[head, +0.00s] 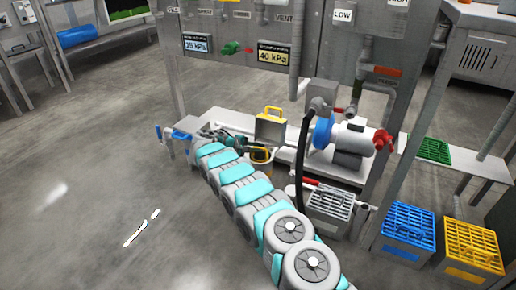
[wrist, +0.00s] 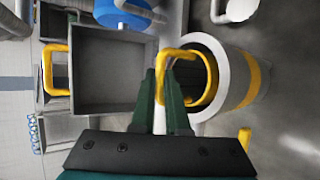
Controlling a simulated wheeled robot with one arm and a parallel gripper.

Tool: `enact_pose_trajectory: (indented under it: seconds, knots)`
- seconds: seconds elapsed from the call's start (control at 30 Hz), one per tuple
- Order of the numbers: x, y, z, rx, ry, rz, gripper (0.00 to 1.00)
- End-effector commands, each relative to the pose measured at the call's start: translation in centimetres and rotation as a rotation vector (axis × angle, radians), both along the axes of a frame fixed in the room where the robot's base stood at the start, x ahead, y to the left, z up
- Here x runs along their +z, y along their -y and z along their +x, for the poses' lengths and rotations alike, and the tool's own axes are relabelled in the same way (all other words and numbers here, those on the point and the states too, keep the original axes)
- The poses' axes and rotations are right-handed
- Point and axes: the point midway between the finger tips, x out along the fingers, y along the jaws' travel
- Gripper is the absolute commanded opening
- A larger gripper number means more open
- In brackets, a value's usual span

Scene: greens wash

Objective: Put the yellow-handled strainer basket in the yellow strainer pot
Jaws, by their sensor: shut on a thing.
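The yellow strainer pot is a round grey pot with a yellow band (wrist: 247,82), on the right in the wrist view. In the head view the pot (head: 262,157) stands by the shelf's front, partly behind my arm. The yellow-handled strainer basket (wrist: 190,54) shows mainly as a bent yellow handle across the pot's mouth. My gripper (wrist: 165,80) is shut on this handle at the mouth's left side. In the head view my gripper (head: 246,146) is small and beside the pot. The basket's body is mostly hidden, so I cannot tell how deep it sits.
A grey open box (wrist: 108,76) with a yellow handle is left of the pot in the wrist view; it also shows in the head view (head: 270,129). A blue-and-white pump (head: 345,135) stands right. Blue (head: 408,226) and yellow (head: 472,240) crates are on the floor.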

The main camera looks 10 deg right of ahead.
Motion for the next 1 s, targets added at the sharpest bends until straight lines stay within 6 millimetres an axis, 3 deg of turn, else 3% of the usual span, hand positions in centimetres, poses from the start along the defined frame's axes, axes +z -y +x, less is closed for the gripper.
enact_pose_trajectory:
  seconds: [0.9,0.93,1.0]
  knots:
    - [-1.4,0.0,0.0,0.000,0.001,0.000,0.00]
    - [-1.3,0.0,0.0,0.000,0.001,0.000,0.16]
    - [-1.3,0.0,0.0,0.000,0.001,0.000,0.24]
